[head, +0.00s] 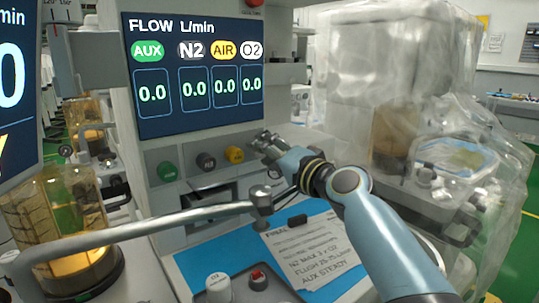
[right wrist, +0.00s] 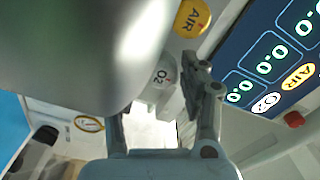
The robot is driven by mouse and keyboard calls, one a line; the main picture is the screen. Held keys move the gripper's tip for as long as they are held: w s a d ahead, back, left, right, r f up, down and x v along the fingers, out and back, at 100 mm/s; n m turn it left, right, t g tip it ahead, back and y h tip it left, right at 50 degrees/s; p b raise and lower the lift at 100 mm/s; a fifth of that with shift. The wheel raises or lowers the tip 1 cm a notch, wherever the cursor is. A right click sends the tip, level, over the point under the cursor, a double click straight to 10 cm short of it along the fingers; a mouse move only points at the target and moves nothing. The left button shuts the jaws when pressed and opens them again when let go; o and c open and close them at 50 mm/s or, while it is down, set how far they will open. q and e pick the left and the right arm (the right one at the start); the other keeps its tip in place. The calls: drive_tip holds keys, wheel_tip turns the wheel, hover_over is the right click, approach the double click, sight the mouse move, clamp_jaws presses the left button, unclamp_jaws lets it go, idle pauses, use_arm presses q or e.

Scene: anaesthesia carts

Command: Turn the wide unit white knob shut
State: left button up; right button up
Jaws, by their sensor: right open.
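The wide unit is the grey machine with the FLOW screen (head: 195,75). A white knob marked O2 (right wrist: 160,78) shows in the right wrist view, at the end of the knob row beside the yellow AIR knob (right wrist: 192,18). In the head view my right gripper (head: 266,140) hides this knob. The gripper is open, with its fingers close to the O2 knob; I cannot tell whether they touch it. One finger is partly hidden behind a large blurred grey shape in the right wrist view. The screen reads 0.0 in every column. My left gripper is not in view.
Green (head: 167,171) and dark (head: 206,161) knobs sit left of the AIR knob. A grey rail (head: 150,228) crosses in front. Another white knob (head: 218,287) and a red button (head: 258,277) are below. A plastic-covered machine (head: 400,60) stands at right.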

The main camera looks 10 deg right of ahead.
drive_tip(key=v, duration=1.2)
drive_tip(key=shift+f, duration=0.1)
